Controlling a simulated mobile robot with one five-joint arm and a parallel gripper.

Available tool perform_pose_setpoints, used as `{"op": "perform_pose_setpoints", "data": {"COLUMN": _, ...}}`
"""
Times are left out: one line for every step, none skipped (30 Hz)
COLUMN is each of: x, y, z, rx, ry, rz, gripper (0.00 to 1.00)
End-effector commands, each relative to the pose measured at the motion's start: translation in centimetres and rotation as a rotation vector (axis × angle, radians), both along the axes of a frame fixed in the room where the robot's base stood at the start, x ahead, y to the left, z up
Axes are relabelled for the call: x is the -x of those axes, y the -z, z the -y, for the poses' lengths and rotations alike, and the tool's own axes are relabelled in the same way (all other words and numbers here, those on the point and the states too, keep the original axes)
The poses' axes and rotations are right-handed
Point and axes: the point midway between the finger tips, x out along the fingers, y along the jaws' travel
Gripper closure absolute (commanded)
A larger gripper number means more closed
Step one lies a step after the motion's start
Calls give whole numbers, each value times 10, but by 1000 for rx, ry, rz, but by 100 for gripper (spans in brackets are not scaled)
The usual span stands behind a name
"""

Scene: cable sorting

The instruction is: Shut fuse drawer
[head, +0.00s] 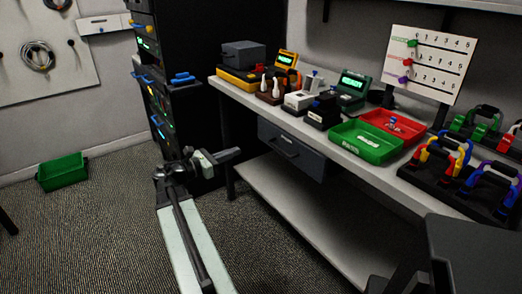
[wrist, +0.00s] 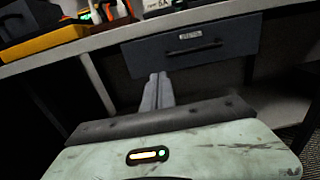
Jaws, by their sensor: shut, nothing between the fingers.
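The drawer (head: 280,143) is dark grey and hangs under the bench top; its front faces me with a bar handle (head: 288,153). In the wrist view the drawer front (wrist: 150,62) fills the upper middle, with the handle (wrist: 195,49) and a small label too small to read. How far the drawer stands out from the bench is hard to tell. My gripper (head: 237,153) is shut and empty, to the left of the drawer and apart from it in the head view. In the wrist view my gripper's fingers (wrist: 158,76) point at the lower left part of the drawer front.
The bench top (head: 335,145) carries devices, a green tray (head: 365,152), a red tray (head: 413,135) and coloured cable stands. A lower shelf (head: 300,205) runs beneath the drawer. A dark rack (head: 200,45) stands at left. A green bin (head: 62,181) sits on open carpet.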

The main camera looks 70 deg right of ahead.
Motion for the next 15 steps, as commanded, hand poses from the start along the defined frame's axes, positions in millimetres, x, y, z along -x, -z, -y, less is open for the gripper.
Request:
{"op": "perform_pose_setpoints", "data": {"x": 2, "y": -1, "z": 3, "rx": 0, "ry": 1, "rz": 1, "gripper": 100}}
{"op": "perform_pose_setpoints", "data": {"x": 3, "y": -1, "z": 5, "rx": 0, "ry": 1, "rz": 1, "gripper": 100}}
{"op": "perform_pose_setpoints", "data": {"x": 6, "y": -1, "z": 9, "rx": 0, "ry": 1, "rz": 2, "gripper": 100}}
{"op": "perform_pose_setpoints", "data": {"x": 8, "y": -1, "z": 13, "rx": -1, "ry": 1, "rz": 3, "gripper": 100}}
{"op": "perform_pose_setpoints", "data": {"x": 12, "y": -1, "z": 18, "rx": -1, "ry": 2, "rz": 3, "gripper": 100}}
{"op": "perform_pose_setpoints", "data": {"x": 16, "y": -1, "z": 25, "rx": 0, "ry": 2, "rz": 4, "gripper": 100}}
{"op": "perform_pose_setpoints", "data": {"x": 19, "y": -1, "z": 31, "rx": 0, "ry": 2, "rz": 4, "gripper": 100}}
{"op": "perform_pose_setpoints", "data": {"x": 23, "y": -1, "z": 36, "rx": 0, "ry": 3, "rz": 4, "gripper": 100}}
{"op": "perform_pose_setpoints", "data": {"x": 28, "y": -1, "z": 44, "rx": -1, "ry": 2, "rz": 4, "gripper": 100}}
{"op": "perform_pose_setpoints", "data": {"x": 31, "y": -1, "z": 49, "rx": -1, "ry": 3, "rz": 4, "gripper": 100}}
{"op": "perform_pose_setpoints", "data": {"x": 35, "y": 0, "z": 55, "rx": -1, "ry": 3, "rz": 4, "gripper": 100}}
{"op": "perform_pose_setpoints", "data": {"x": 40, "y": 0, "z": 63, "rx": -1, "ry": 2, "rz": 4, "gripper": 100}}
{"op": "perform_pose_setpoints", "data": {"x": 43, "y": 0, "z": 68, "rx": 0, "ry": 3, "rz": 5, "gripper": 100}}
{"op": "perform_pose_setpoints", "data": {"x": 46, "y": 0, "z": 74, "rx": 0, "ry": 1, "rz": 5, "gripper": 100}}
{"op": "perform_pose_setpoints", "data": {"x": 51, "y": 0, "z": 81, "rx": 0, "ry": 2, "rz": 5, "gripper": 100}}
